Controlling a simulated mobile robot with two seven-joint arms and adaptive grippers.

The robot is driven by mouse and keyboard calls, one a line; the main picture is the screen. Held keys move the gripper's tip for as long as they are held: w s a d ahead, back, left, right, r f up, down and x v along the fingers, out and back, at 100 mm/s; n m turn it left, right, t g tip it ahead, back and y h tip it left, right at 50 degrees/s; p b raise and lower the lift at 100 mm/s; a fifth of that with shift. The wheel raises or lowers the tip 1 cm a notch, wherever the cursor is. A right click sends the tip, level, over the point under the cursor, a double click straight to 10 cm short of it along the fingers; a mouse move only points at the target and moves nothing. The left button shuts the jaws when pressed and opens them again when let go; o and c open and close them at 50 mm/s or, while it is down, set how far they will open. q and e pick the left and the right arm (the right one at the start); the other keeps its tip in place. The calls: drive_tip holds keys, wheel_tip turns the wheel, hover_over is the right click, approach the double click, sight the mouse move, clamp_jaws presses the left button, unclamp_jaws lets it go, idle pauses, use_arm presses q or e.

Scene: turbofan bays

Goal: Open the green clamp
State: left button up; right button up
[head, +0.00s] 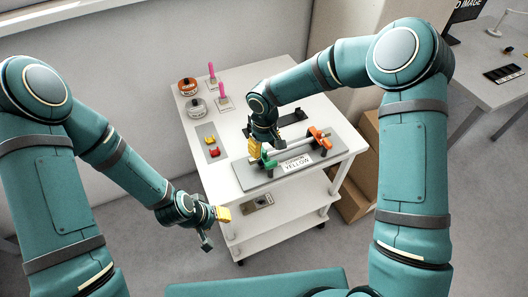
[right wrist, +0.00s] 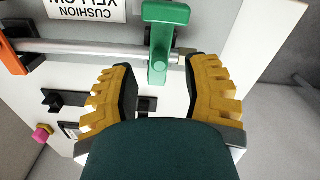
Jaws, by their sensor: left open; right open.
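The green clamp (head: 267,161) sits at the left end of a grey board (head: 248,181) on the white cart. In the right wrist view the green clamp (right wrist: 167,35) lies across a metal tube (right wrist: 110,50); I cannot tell whether it is latched. My right gripper (head: 258,147) is open just above the clamp. In the right wrist view its yellow fingers (right wrist: 165,82) are apart, with the clamp's lower end level with the gap between their tips; no contact is clear. My left gripper (head: 212,228) is open and empty, in front of the cart's left side.
An orange clamp (head: 320,137) holds the tube's other end. A label reading "CUSHION YELLOW" (head: 296,163) is on the board. Tape rolls (head: 187,87), pink-handled tools (head: 222,90) and a grey tray (head: 208,143) with small parts occupy the cart's back left. Boxes (head: 352,197) stand right.

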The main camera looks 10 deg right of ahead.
sight(264, 151)
drive_tip(key=shift+f, duration=1.55)
clamp_jaws()
